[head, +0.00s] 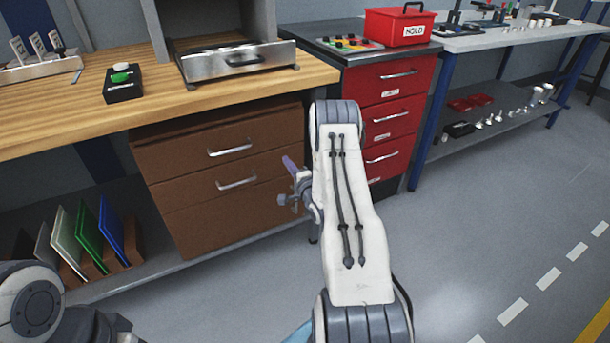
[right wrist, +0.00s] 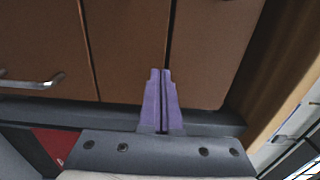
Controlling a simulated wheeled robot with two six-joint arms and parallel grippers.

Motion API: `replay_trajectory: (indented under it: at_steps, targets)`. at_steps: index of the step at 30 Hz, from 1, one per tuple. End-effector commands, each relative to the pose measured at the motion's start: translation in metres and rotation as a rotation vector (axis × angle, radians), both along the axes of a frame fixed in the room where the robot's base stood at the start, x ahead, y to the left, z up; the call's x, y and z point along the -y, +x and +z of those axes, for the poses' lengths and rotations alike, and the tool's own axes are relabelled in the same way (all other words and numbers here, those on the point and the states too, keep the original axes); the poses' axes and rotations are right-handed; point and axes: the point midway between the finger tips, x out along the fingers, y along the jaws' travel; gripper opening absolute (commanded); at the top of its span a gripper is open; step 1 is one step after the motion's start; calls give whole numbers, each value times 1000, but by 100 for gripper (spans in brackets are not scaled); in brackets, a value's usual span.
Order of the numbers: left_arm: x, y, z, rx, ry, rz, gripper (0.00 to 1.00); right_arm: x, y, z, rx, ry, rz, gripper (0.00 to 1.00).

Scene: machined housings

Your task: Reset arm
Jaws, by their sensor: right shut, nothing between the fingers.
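My right arm reaches up the middle of the head view. Its gripper (head: 291,166) shows partly, to the left of the white arm link, in front of the brown drawer cabinet (head: 185,145). In the right wrist view the two purple fingers (right wrist: 161,100) lie together with nothing between them. The brown drawer fronts (right wrist: 125,45) are behind the fingertips in that view. Part of my left arm shows at the bottom left of the head view, but its gripper is out of the picture.
A red drawer cabinet (head: 392,100) bears a red box (head: 398,27). Coloured panels (head: 88,238) stand on the lower shelf. The grey floor (head: 470,230) at the right is clear.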

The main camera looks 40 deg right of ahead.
Motion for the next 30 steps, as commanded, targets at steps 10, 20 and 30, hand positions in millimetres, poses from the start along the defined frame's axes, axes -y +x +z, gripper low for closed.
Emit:
replay_trajectory:
  at_steps: [10,20,30]
  targets:
    - [0,0,16,0,0,0,59,-11,-76,0,-2,4,-9,0]
    - [0,0,17,0,0,0,59,-17,-92,0,1,0,-4,0]
    - [0,0,17,0,0,0,59,-72,-42,17,-205,-199,131,0]
